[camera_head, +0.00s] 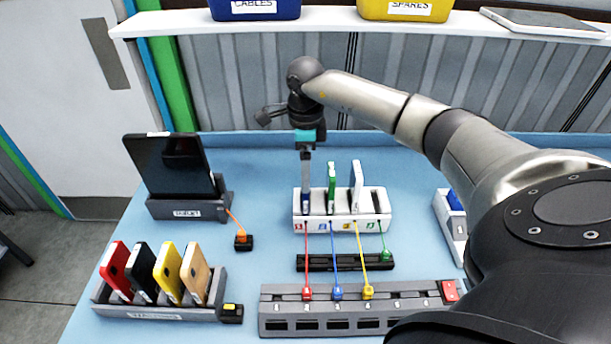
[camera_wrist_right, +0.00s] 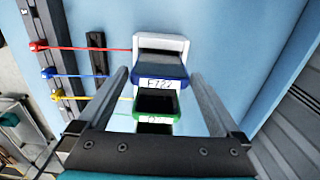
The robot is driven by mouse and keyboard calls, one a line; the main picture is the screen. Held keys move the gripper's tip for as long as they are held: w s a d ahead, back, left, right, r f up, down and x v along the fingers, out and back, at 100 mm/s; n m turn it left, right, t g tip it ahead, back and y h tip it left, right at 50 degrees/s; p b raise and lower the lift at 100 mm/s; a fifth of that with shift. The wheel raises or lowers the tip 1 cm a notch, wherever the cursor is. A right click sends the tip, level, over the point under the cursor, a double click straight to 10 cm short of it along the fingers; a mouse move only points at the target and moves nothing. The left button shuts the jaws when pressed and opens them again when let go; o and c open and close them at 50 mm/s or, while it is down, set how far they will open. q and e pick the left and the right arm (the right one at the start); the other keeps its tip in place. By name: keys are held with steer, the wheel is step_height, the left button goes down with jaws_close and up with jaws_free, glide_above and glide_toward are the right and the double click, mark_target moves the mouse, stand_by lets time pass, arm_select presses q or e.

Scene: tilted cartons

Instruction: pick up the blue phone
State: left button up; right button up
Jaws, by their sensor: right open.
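The blue phone (camera_wrist_right: 162,72) stands on edge in the leftmost slot of a white charging rack (camera_head: 340,222); its top edge bears a white label. In the head view only a narrow part of the blue phone (camera_head: 306,200) shows beneath my right gripper (camera_head: 306,182). In the right wrist view the fingers of my right gripper (camera_wrist_right: 160,76) are open, one on each side of the blue phone, with gaps visible. I cannot tell how far the fingertips reach down beside it. My left gripper is not in view.
A green phone (camera_head: 331,185) and a white phone (camera_head: 356,185) stand close by in the rack. A tablet (camera_head: 168,165) and another phone rack (camera_head: 155,312) stand left. A shelf (camera_head: 335,20) overhangs behind.

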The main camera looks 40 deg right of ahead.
steer(key=shift+f, duration=0.65)
steer(key=c, duration=1.2)
steer(key=shift+r, duration=0.15)
steer(key=shift+c, duration=0.2)
step_height(320, 180, up, 20)
steer(key=p, duration=0.1)
